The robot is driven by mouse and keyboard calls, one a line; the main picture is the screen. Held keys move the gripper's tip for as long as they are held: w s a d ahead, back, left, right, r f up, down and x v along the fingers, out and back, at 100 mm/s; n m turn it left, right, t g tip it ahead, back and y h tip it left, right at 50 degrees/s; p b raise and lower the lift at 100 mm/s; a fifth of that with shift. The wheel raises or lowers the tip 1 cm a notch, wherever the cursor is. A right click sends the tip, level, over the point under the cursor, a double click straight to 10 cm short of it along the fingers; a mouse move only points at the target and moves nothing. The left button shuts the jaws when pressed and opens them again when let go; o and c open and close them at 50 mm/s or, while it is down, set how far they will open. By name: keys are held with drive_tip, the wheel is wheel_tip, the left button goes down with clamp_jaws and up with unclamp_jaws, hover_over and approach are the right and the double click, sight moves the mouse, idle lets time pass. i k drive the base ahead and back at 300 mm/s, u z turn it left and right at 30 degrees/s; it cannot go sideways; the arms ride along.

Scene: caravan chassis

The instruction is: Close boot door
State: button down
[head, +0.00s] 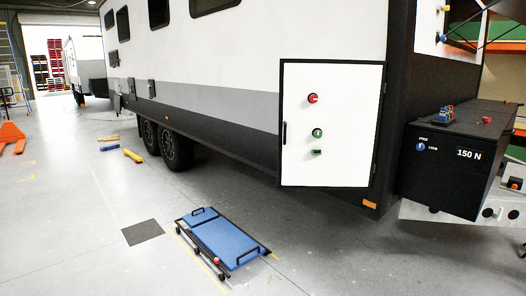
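A white boot door (345,88) with a dark border is at the rear lower side of the white, grey and black caravan (235,45). Its top and bottom edges do not follow the slope of the caravan's side lines, so it appears swung out at an angle. How far it stands open, and the opening behind it, I cannot tell. A black handle (285,133) is near its left edge. On its face are a red knob (313,98), a green knob (317,133) and a small green piece (317,152). My gripper is not in view.
A blue creeper (222,238) lies on the floor in front, with a dark mat (142,232) beside it. A black box (455,165) marked "150 N" stands to the right of the door. Yellow blocks (133,156) lie further left. Grey floor between is clear.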

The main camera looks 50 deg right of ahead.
sight(347, 112)
drive_tip(key=z, duration=0.15)
drive_tip(key=i, duration=0.9)
drive_tip(key=z, duration=0.15)
